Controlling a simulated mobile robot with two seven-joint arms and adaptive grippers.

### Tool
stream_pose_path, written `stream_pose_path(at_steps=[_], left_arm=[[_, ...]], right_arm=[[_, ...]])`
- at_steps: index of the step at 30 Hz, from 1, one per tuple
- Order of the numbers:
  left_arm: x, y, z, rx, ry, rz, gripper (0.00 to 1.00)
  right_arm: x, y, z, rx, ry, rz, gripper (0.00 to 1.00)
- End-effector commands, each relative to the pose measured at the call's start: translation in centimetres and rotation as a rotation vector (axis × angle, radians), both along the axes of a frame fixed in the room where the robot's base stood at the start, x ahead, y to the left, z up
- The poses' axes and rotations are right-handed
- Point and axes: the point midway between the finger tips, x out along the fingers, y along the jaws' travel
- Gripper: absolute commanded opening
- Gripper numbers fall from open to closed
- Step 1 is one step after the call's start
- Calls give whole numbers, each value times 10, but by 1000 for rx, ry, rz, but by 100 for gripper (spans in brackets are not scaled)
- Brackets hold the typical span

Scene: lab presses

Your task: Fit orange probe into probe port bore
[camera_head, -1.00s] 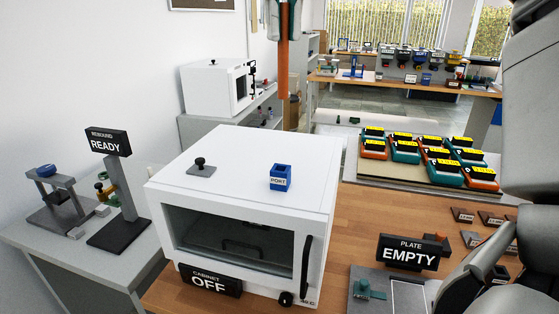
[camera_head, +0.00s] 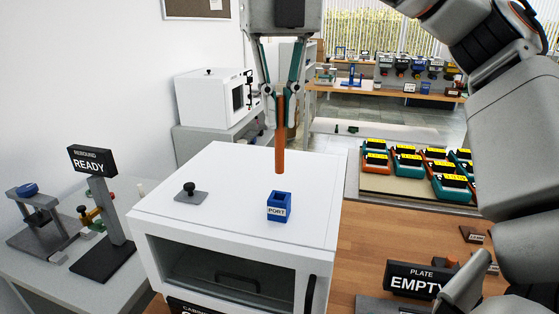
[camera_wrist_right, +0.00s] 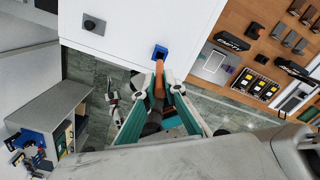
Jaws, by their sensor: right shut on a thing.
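The orange probe (camera_head: 280,145) hangs upright from my right gripper (camera_head: 280,94), which is shut on its upper part. The probe's lower end is a little above the blue probe port (camera_head: 278,212), apart from it in the head view. The port is a small blue block with a dark square bore and a "PORT" label, on top of the white cabinet (camera_head: 225,180). The right wrist view shows the probe (camera_wrist_right: 159,80) between the fingers (camera_wrist_right: 160,92), its tip close to the blue port (camera_wrist_right: 160,50). My left gripper is not seen.
A black knob on a grey plate (camera_head: 190,194) stands left of the port on the cabinet top. A "READY" sign (camera_head: 93,161) stands at left. An "EMPTY" plate sign (camera_head: 421,281) stands at right. A tray of meters (camera_head: 405,187) lies behind it.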

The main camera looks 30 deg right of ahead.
Motion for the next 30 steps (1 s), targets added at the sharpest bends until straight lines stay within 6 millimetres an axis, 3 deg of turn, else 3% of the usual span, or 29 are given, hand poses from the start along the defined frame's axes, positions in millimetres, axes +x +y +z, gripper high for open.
stream_pose_path(at_steps=[4, 18, 30], left_arm=[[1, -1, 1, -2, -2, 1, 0], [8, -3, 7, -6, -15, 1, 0], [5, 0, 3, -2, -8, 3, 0]], right_arm=[[0, 0, -32, 1, 2, 2, 0], [0, 0, -82, 1, 2, 1, 0], [0, 0, -89, 1, -1, 0, 0]])
